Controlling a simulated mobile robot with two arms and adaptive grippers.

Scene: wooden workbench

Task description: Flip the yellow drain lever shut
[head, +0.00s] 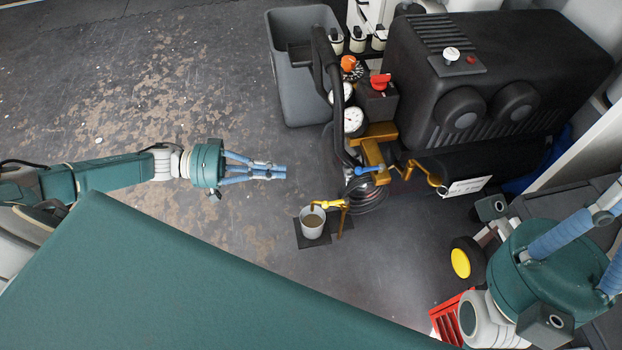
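The yellow drain lever (328,204) sits low on the front of the black compressor (490,75), beside a brass fitting. A grey-white cup (312,223) with brownish liquid stands under the lever's left end, on a dark square pad (303,242). My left gripper (285,172) points right, above and left of the lever, apart from it. Its blue fingers lie close together with nothing visible between them. My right gripper's blue fingers (580,232) are at the lower right, far from the lever; their tips are cut off by the picture edge.
A blue-handled valve (366,171) and brass pipework stand just above the lever. Gauges (353,120) and a red knob (380,82) are higher. A grey bin (296,100) is behind. A green surface (200,285) fills the lower left. The floor around my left gripper is clear.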

